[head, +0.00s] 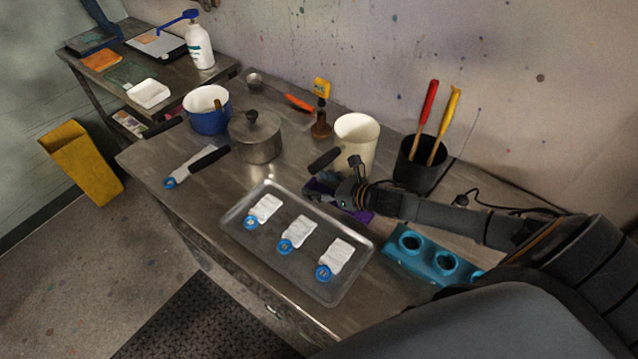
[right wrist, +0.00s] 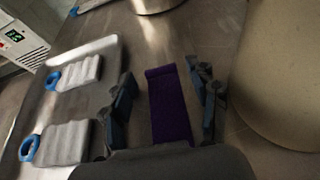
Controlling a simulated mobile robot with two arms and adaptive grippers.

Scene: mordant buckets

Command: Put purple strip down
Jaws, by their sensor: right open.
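The purple strip (right wrist: 170,105) lies flat on the steel table, between the spread fingers of my right gripper (right wrist: 165,92) in the right wrist view. Gaps show on both sides of it. In the head view my right gripper (head: 333,192) is low over the table between the tray and the white pot, hiding most of the strip; a purple end (head: 361,216) shows below the wrist. My right gripper is open. My left gripper is not in view.
A metal tray (head: 277,275) with three white strips with blue rings lies to the left. A white pot (head: 357,137), a black holder (head: 413,172) with red and yellow handles and a blue rack (head: 425,262) stand close by. A lidded steel pot (head: 256,140) is further left.

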